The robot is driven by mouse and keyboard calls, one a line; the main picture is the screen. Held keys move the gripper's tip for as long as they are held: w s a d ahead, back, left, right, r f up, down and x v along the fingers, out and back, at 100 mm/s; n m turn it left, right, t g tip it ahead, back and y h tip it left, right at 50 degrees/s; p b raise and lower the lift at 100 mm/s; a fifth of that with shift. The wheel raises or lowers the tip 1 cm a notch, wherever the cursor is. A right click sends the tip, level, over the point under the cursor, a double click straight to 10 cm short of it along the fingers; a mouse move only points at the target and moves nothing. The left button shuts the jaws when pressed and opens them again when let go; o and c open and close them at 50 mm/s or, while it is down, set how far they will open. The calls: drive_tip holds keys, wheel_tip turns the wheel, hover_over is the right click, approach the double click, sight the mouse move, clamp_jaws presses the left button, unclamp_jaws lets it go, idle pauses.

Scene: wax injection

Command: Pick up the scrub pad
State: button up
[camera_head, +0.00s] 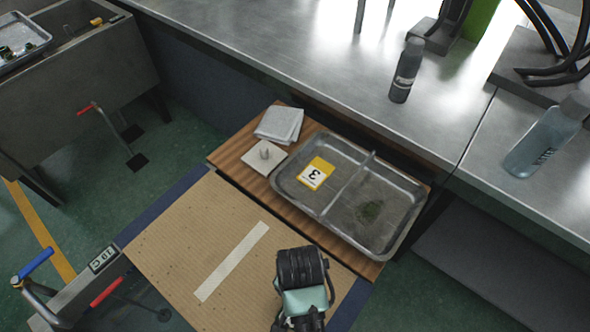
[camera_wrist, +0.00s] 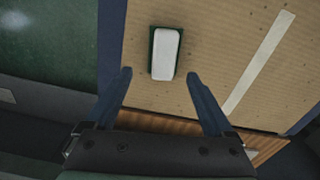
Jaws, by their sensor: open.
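The scrub pad (camera_wrist: 165,54), a white block with a dark green layer showing at its edges, lies on the tan perforated board (camera_wrist: 215,60) in the wrist view. My gripper (camera_wrist: 159,75) is open and empty. Its two dark blue fingers are spread wider than the pad, with the pad just beyond the tips and between their lines. I cannot tell the height of the tips above the board. In the head view the pad does not show; my arm covers the right part of the board (camera_head: 180,235).
A metal tray (camera_head: 398,243) with a yellow number card (camera_head: 317,174) sits on a wooden shelf (camera_head: 232,158) beside the board. Folded cloths (camera_head: 279,124) and a pale block with a knob (camera_head: 265,156) lie left of it. A white strip (camera_head: 232,262) crosses the board.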

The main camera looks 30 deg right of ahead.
wheel_tip(320, 180, down, 4)
drive_tip(key=shift+w+f, duration=0.1)
drive_tip(key=shift+w+a+f, duration=0.1)
drive_tip(key=shift+a+f, duration=0.05)
drive_tip(key=shift+f, duration=1.1)
drive_tip(key=shift+w+a+f, duration=0.1)
drive_tip(key=shift+f, duration=1.15)
clamp_jaws()
wheel_tip(320, 180, up, 10)
drive_tip(key=shift+r, duration=0.1)
